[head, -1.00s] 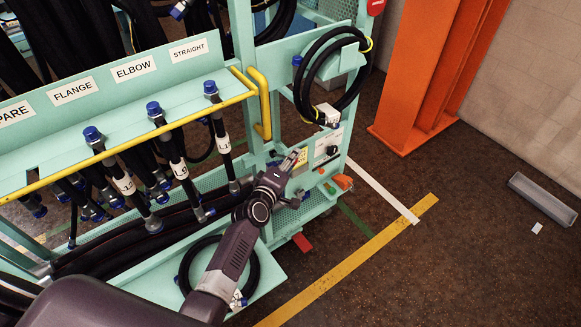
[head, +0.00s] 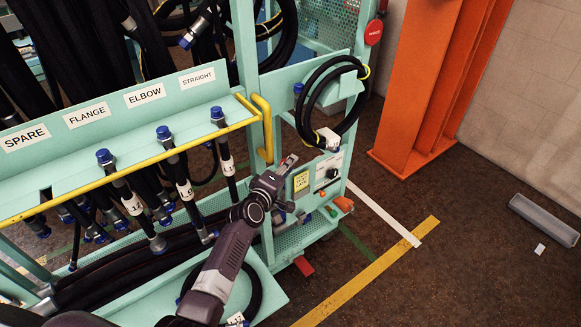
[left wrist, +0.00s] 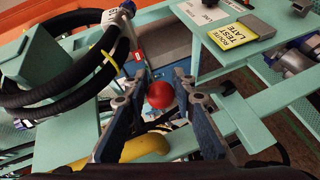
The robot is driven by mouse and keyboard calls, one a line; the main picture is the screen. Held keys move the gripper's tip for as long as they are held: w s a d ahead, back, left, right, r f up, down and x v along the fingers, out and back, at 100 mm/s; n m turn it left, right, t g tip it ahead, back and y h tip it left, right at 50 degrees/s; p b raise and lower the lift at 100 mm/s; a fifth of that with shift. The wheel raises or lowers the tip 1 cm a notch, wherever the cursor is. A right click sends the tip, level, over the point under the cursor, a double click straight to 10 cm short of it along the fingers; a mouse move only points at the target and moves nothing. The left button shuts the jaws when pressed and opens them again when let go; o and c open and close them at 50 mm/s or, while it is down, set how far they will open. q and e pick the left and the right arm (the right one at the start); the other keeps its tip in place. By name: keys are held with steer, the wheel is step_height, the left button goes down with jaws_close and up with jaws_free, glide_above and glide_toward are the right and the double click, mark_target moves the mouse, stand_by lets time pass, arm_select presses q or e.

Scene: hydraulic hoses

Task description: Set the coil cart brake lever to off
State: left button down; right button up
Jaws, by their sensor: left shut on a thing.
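A round red knob (left wrist: 160,94) shows between my left fingers in the left wrist view; I take it for the brake lever's end. My left gripper (left wrist: 163,80) is shut on it. In the head view my left gripper (head: 289,161) is at the right end of the pale green coil cart (head: 283,273), beside the yellow tag and below the coiled hose. There the knob and lever are hidden by the gripper, so the lever's setting cannot be read. My right gripper is not in view.
A yellow tag (head: 301,181) and a panel with a black switch (head: 332,173) are right of the gripper. A black hose coil (head: 313,100) hangs above. A yellow rail (head: 265,130) is close on the left. Open floor lies right, before an orange column (head: 430,90).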

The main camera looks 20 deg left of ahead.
arm_select(q)
steer(key=shift+w+a+r+t, duration=0.3)
steer(key=shift+a+r, duration=0.45)
steer(key=shift+a, duration=0.1)
steer(key=c, duration=1.6)
jaws_free()
steer(key=shift+w, duration=0.1)
steer(key=shift+f, duration=0.15)
steer(key=shift+s+f, duration=0.15)
steer(key=shift+s, duration=0.35)
steer(key=v, duration=0.3)
steer(key=d+v, duration=0.1)
steer(key=v, duration=0.7)
steer(key=shift+s+d, duration=0.15)
steer(key=shift+d, duration=0.15)
